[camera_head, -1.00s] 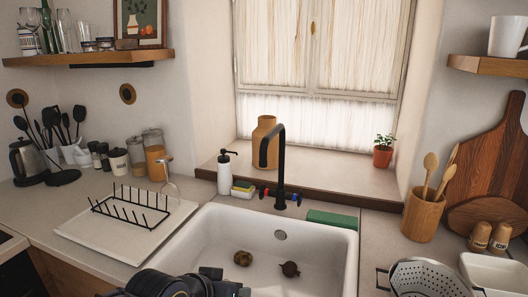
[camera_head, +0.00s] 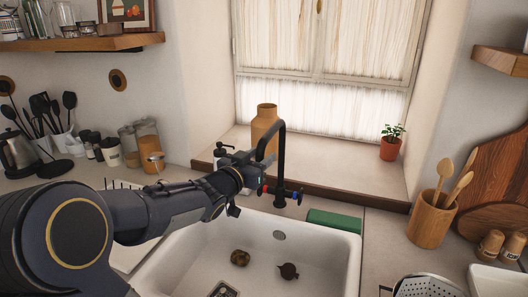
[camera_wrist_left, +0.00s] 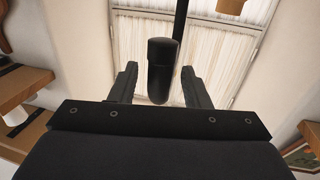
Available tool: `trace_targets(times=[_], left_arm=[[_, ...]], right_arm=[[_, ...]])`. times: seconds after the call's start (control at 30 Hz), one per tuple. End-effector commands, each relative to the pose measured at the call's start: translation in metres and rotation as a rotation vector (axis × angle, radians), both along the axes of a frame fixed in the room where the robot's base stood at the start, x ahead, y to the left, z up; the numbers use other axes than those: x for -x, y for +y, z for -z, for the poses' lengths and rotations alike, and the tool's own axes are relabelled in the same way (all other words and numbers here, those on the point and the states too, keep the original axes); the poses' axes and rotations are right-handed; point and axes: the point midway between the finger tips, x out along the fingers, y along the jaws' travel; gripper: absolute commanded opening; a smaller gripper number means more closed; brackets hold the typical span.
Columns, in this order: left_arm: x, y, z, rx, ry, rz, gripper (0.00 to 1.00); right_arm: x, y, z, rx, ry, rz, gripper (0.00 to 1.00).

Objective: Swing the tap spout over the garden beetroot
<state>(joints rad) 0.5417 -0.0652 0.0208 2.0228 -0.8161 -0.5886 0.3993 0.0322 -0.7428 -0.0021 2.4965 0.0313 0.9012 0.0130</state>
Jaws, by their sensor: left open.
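The black tap (camera_head: 281,160) stands behind the sink, its arched spout ending at a downward tip (camera_head: 261,150) just left of the column. The garden beetroot (camera_head: 288,271), dark and round with a small stalk, appears to be the right one of two items on the sink floor. It lies in front of the tap, right of the spout tip. My left gripper (camera_head: 252,172) is at the spout tip. In the left wrist view, its open fingers (camera_wrist_left: 159,84) stand on either side of the spout end (camera_wrist_left: 161,72), with gaps showing. My right gripper is out of view.
A brown round item (camera_head: 240,258) lies in the white sink (camera_head: 345,255), left of the beetroot. A green sponge-like block (camera_head: 334,220) is on the back rim. A soap bottle (camera_head: 220,152) and tan vase (camera_head: 265,122) stand near the tap.

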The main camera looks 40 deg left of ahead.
Motion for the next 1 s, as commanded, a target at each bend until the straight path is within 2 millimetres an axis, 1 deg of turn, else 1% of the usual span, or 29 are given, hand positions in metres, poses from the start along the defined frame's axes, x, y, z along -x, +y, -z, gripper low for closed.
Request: trace_targets(times=[0.03, 0.1, 0.2, 0.5, 0.83, 1.0], left_arm=[[-0.008, 0.001, -0.001, 0.001, 0.001, 0.002, 0.43], [-0.015, 0.001, -0.001, 0.000, 0.001, 0.001, 0.43], [-0.022, 0.002, 0.000, 0.001, 0.001, 0.000, 0.43], [-0.024, 0.002, 0.000, -0.001, 0.000, 0.000, 0.43], [-0.024, 0.002, 0.000, 0.000, 0.000, 0.000, 0.00], [-0.024, 0.002, 0.000, 0.000, 0.000, 0.000, 0.00]], right_arm=[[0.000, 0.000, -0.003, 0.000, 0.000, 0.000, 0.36], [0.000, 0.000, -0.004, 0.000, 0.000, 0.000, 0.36], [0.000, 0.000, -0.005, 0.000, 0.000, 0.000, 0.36], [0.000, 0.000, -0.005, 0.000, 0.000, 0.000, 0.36], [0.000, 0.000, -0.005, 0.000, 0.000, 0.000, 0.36], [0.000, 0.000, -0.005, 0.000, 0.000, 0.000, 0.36]])
